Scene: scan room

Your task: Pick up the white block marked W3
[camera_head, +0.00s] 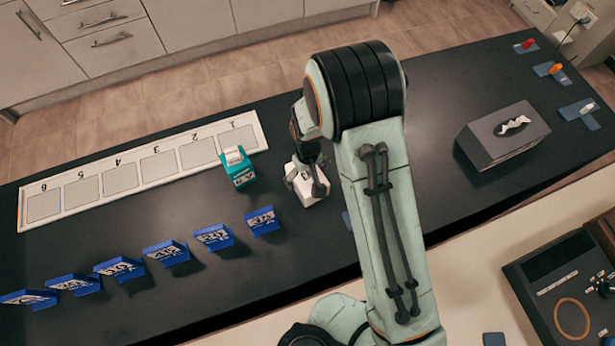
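A white block (312,196) sits at the middle of the dark table, directly below the end of my arm. A dark mark shows on it, but it is partly covered and I cannot read it as W3. My gripper (307,180) points down at the block, with its fingers overlapping the block's top and near side. I cannot tell whether the fingers are closed on it or only around it, or whether the block is off the table.
A teal device with a white roll (238,168) stands left of the block. Several blue label stands (213,238) line the front left. A white board with numbered squares (68,207) lies behind. A grey tissue box (502,140) stands right. Dark table between is clear.

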